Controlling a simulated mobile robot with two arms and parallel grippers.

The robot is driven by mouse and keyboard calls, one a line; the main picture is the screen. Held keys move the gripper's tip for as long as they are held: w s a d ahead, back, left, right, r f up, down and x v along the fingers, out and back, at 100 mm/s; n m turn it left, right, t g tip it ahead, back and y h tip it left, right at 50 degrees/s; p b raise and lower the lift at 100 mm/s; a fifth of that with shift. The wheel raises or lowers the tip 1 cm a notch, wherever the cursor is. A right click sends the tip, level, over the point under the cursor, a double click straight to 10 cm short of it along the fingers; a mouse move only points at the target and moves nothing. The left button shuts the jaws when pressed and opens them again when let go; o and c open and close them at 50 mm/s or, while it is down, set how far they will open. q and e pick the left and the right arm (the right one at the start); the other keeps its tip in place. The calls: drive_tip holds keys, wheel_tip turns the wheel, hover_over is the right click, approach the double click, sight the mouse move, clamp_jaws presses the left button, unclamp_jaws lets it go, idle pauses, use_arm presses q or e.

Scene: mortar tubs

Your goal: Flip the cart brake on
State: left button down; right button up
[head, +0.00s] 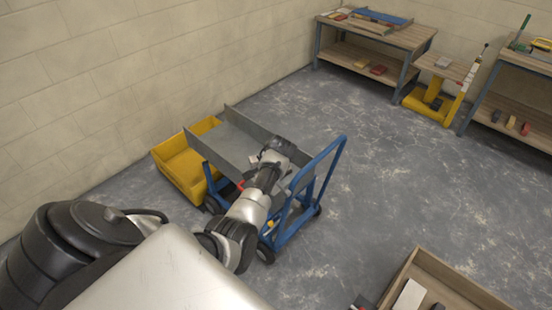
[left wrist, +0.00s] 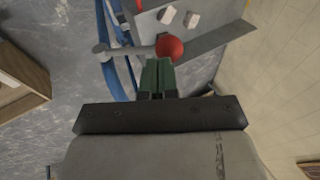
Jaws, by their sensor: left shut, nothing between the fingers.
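The blue cart (head: 323,178) stands on the floor with grey side panels. In the left wrist view a red ball knob (left wrist: 170,47) sits at the end of a grey lever (left wrist: 125,50) beside the cart's blue tubes. I take this to be the brake lever. My left gripper (left wrist: 157,78) is shut and empty, its green fingertips right at the near side of the red knob; I cannot tell whether they touch. In the head view my left arm reaches over the cart, and its fingertips are not clear. My right gripper is in neither view.
A yellow tub (head: 183,180) stands against the cart's left side, near the wall. A wooden crate (head: 455,280) is at the lower right. Workbenches (head: 405,36) and a yellow pallet-truck-like thing (head: 433,105) stand at the back. The floor right of the cart is clear.

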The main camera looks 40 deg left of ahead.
use_arm(q)
drive_tip(key=shift+a+f, duration=0.35)
drive_tip(key=shift+a, duration=0.4)
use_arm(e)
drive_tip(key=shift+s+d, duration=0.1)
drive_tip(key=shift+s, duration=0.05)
